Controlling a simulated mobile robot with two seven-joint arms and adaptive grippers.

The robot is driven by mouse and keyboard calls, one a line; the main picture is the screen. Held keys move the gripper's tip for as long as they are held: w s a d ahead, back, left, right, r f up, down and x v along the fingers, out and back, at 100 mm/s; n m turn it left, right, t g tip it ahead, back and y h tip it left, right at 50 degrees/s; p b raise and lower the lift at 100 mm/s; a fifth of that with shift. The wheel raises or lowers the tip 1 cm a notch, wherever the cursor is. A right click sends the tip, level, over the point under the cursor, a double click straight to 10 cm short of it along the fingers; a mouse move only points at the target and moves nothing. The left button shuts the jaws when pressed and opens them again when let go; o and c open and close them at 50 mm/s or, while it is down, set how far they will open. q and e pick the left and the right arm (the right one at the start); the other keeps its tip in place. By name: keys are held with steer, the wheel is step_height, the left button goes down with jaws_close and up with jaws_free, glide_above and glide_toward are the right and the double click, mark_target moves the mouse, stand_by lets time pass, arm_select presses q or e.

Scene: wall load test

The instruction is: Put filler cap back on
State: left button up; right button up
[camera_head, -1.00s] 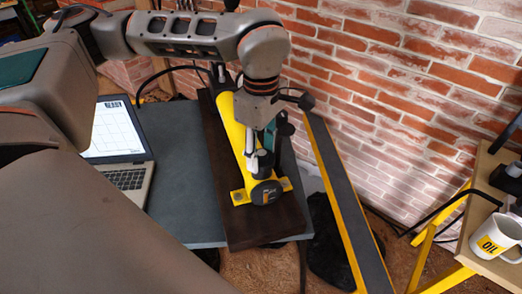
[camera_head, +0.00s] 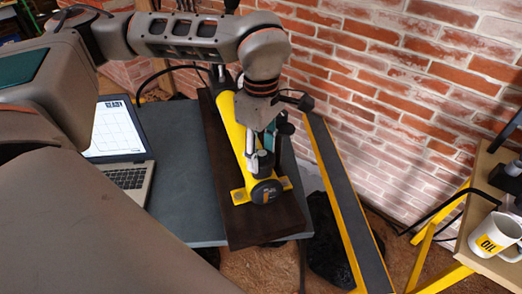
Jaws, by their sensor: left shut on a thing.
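A yellow cylinder (camera_head: 239,134) lies along a dark brown board (camera_head: 272,227) on the grey table. Its round dark end (camera_head: 266,192) faces me, between yellow mounting feet. My left gripper (camera_head: 263,152) points down over the near part of the cylinder. It is shut on a small dark cap (camera_head: 263,160), mostly hidden by the fingers. The cap is at the top of the cylinder near its end; I cannot tell whether it is seated or just above. My right gripper is not in view.
An open laptop (camera_head: 120,142) stands on the grey table (camera_head: 185,165) at left. A yellow-edged dark beam (camera_head: 343,200) leans right of the board. A white OIL mug (camera_head: 494,238) is on a wooden stand at far right. A brick wall (camera_head: 410,90) is behind.

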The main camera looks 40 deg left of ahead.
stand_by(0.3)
arm_select(q)
steer(key=o, duration=1.7)
steer(key=shift+c, duration=0.2)
steer(key=shift+r+p, duration=1.3)
steer(key=shift+r, duration=0.4)
steer(key=shift+r+p, duration=1.4)
steer(key=shift+r, duration=0.4)
